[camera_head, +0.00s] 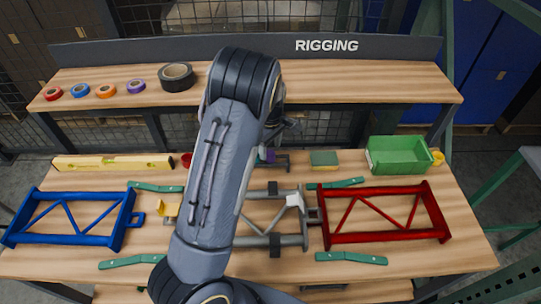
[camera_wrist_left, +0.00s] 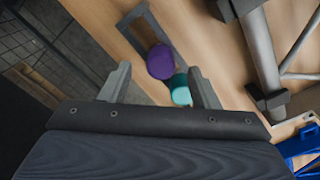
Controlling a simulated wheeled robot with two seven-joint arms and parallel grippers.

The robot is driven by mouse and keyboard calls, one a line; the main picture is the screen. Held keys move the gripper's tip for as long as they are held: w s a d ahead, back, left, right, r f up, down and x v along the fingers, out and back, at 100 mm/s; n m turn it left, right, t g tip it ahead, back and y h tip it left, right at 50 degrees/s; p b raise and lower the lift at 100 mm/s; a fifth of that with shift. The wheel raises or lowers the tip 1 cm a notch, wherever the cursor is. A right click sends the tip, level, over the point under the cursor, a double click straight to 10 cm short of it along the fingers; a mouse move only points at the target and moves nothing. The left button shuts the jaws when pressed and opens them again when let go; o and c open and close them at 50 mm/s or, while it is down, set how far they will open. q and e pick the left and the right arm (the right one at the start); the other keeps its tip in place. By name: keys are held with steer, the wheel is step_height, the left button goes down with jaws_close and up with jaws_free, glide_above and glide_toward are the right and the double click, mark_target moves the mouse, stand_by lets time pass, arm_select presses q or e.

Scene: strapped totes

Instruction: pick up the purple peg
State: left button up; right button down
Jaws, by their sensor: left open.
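The purple peg (camera_wrist_left: 161,61) shows in the left wrist view as a rounded purple end beside a grey rectangular frame (camera_wrist_left: 133,18). A teal peg (camera_wrist_left: 180,90) sits just below it, close to it. In the head view only a small purple part (camera_head: 262,154) shows beside my arm; the rest is hidden. My left gripper (camera_wrist_left: 160,68) is open and empty, with the purple peg in the gap between its fingertips in the picture; I cannot tell how far beyond them it lies. In the head view the left gripper (camera_head: 288,125) is mostly hidden behind its arm. My right gripper is not in view.
A blue frame (camera_head: 66,240) lies left, a red frame (camera_head: 385,238) right and a grey frame (camera_head: 292,240) between them. A green bin (camera_head: 400,163), a green block (camera_head: 324,158) and a yellow level (camera_head: 105,163) stand at the back. Tape rolls sit on the shelf (camera_head: 330,84).

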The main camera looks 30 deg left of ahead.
arm_select(q)
steer(key=shift+f, duration=1)
steer(key=c, duration=1.1)
steer(key=shift+r+p, duration=0.35)
steer(key=shift+r, duration=0.1)
steer(key=r+p, duration=0.3)
steer(key=shift+s+d+r, duration=0.2)
steer(key=shift+d+r, duration=0.1)
steer(key=shift+r, duration=0.1)
steer(key=s+d+r+p, duration=0.1)
steer(key=s+d+r, duration=0.2)
steer(key=d+r, duration=0.2)
steer(key=s+d+r+p, duration=0.2)
steer(key=s+d+r, duration=0.2)
steer(key=d+r, duration=0.2)
steer(key=shift+s+r, duration=0.3)
steer(key=shift+r, duration=0.9)
